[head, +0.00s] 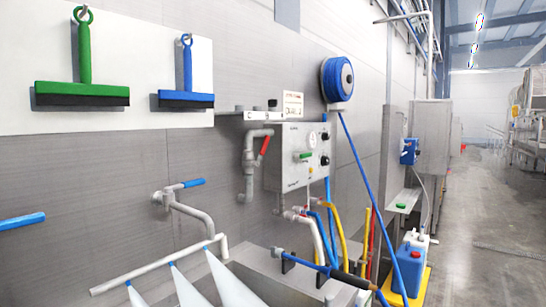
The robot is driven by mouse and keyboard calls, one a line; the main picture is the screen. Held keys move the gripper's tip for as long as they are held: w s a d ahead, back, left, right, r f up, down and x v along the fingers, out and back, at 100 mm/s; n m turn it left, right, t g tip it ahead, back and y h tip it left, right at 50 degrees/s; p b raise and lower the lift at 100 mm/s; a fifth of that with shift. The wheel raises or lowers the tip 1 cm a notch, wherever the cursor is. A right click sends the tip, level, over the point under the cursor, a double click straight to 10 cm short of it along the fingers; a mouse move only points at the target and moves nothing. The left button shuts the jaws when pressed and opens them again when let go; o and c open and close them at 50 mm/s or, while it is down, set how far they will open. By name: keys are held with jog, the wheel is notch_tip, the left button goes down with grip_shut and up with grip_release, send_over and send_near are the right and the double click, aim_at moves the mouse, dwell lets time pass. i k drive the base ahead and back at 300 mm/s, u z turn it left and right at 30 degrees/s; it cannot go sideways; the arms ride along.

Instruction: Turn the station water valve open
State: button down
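A steel station box (290,170) is on the wall at the middle, with black knobs and a small green handle (303,155) on its front. A grey pipe (248,165) left of it carries a valve with a red lever (264,145), which stands steeply tilted. Lower left, a wall tap (170,197) has a blue lever (186,184) lying nearly level. Another blue lever (22,221) shows at the left edge. No label that I can read tells which is the station water valve. My gripper is not in view.
A spray bar (155,266) with pale fan shapes below it and a steel basin (270,262) fill the lower foreground. Hoses hang below the box from several fittings. A blue hose reel (337,80) is above.

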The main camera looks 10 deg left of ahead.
aim_at(265, 142)
jog(key=u, duration=0.1)
jog(key=k, duration=0.2)
jog(key=z, duration=0.7)
jog(key=i, duration=1.15)
jog(key=u, duration=0.4)
jog(key=i, duration=0.75)
jog(key=u, duration=0.7)
